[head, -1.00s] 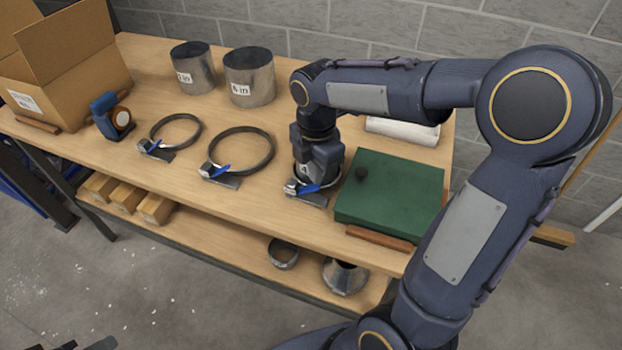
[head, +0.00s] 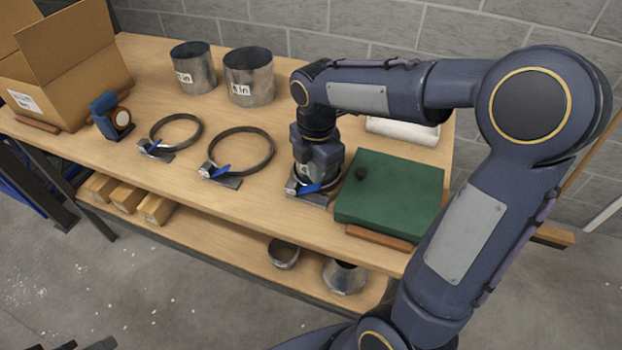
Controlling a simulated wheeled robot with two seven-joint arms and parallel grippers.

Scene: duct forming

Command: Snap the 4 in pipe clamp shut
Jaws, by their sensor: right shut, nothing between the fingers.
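The clamp (head: 314,198) with a blue lever (head: 308,187) and a metal base sits on the bench under my right gripper, left of the green case. A pale label mark shows just above its lever. My right gripper (head: 322,178) points down over the clamp's ring and hides most of it. It is shut, and its fingertips are hard to make out. I cannot tell whether it touches the clamp or whether the lever is fully down. Dark tips at the bottom left edge (head: 84,345) may be my left gripper; its jaws are not clear.
Two larger ring clamps (head: 241,130) (head: 178,116) with blue levers lie to the left. Two metal duct pieces (head: 249,92) (head: 193,78) stand behind. A green case (head: 392,190) with a black knob is close on the right. A cardboard box (head: 70,75) and a blue tool (head: 107,113) are at left.

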